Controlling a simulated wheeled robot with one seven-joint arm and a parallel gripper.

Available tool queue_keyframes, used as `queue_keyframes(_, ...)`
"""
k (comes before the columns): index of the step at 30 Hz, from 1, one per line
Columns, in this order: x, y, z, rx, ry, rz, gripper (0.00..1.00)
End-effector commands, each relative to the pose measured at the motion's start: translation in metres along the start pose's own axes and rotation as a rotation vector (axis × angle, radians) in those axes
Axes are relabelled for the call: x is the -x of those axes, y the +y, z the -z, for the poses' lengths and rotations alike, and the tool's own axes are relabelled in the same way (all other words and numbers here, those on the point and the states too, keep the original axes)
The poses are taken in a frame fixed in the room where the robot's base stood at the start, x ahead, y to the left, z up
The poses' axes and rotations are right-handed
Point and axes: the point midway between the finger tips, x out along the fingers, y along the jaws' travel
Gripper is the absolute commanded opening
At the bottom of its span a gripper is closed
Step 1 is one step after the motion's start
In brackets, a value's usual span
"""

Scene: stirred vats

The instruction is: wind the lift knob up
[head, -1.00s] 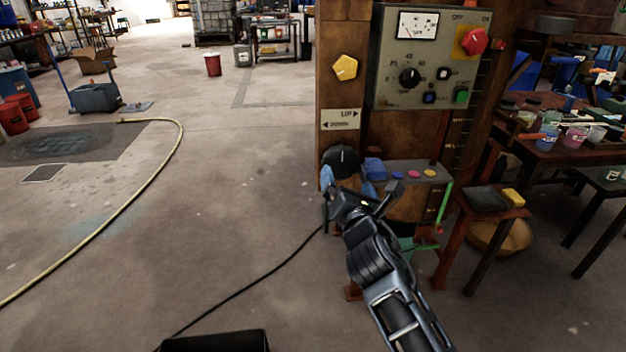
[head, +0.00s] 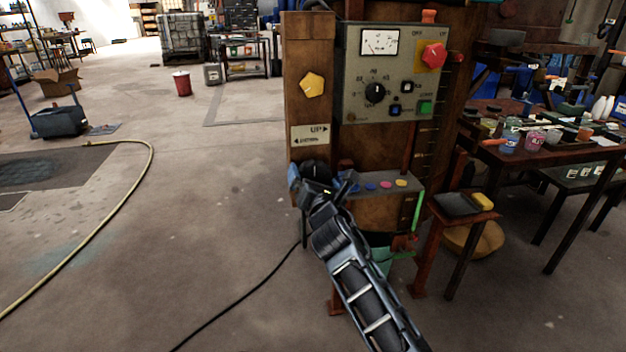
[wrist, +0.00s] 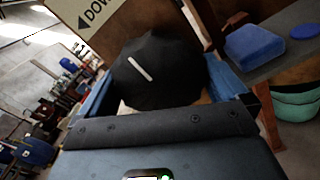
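The lift knob (head: 312,168) is black and sits low on the brown column, under the UP/DOWN plate (head: 310,135). In the wrist view the knob (wrist: 160,72) fills the middle, and its white pointer line tilts up to the left. My gripper (head: 316,179) is at the knob, partly covering it in the head view. In the wrist view my gripper's (wrist: 165,80) blue fingers stand spread wide, one on each side of the knob. Contact with its sides cannot be made out clearly.
A control panel (head: 352,109) with a dial, a red switch and small buttons is above right. A small shelf (head: 408,187) with coloured discs and a blue block (wrist: 255,46) is close right of the knob.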

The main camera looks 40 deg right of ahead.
Motion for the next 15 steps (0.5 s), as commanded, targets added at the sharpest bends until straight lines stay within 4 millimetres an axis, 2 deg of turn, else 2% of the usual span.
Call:
queue_keyframes(2, 0.0002, 0.0001, 0.0, 0.0, 0.0, 0.0, 0.92)
queue_keyframes(10, 0.0003, 0.0, 0.0001, -0.001, 0.0, 0.0, 0.67)
queue_keyframes(15, 0.0004, -0.0001, 0.0002, -0.008, 0.0, 0.0, 0.66)
